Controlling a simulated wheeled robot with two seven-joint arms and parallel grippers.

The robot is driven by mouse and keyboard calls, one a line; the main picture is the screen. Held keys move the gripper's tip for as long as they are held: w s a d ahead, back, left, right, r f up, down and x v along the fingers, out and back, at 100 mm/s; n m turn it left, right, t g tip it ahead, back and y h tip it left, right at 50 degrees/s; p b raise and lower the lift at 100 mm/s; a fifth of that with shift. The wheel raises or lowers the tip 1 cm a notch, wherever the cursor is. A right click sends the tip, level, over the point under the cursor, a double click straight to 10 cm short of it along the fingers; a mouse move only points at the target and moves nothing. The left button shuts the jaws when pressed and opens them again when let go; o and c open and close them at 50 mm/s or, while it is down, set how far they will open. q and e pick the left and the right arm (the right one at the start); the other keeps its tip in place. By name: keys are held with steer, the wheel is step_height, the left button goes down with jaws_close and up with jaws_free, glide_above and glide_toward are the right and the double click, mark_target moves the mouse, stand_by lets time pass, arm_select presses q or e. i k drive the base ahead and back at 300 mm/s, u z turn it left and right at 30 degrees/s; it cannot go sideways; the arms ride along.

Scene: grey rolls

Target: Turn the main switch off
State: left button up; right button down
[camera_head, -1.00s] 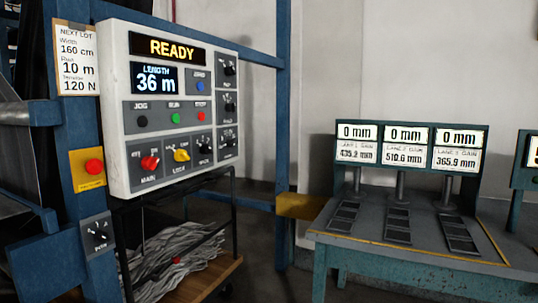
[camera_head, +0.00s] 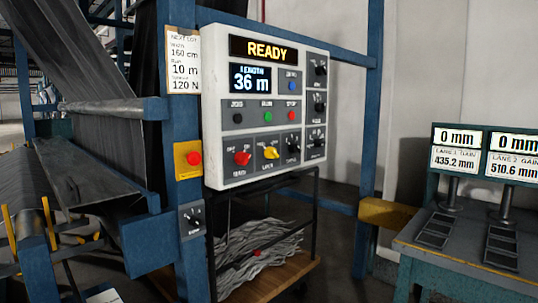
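The main switch is a red rotary knob (camera_head: 242,158) at the lower left of the white control panel (camera_head: 213,110), above a label that seems to read MAIN. Its exact setting is too small to tell. A yellow knob (camera_head: 271,153) sits just right of it. The panel display (camera_head: 263,49) reads READY, and the length display (camera_head: 250,78) reads 36 m. Neither of my grippers is in view.
A red button on a yellow box (camera_head: 189,160) and a small dial (camera_head: 191,219) are on the blue post left of the panel. A cart (camera_head: 268,278) with grey strips is below. A bench (camera_head: 470,262) with gauges stands right.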

mark_target(241, 157)
steer(key=z, duration=0.85)
steer(key=i, duration=0.55)
steer(key=u, duration=1)
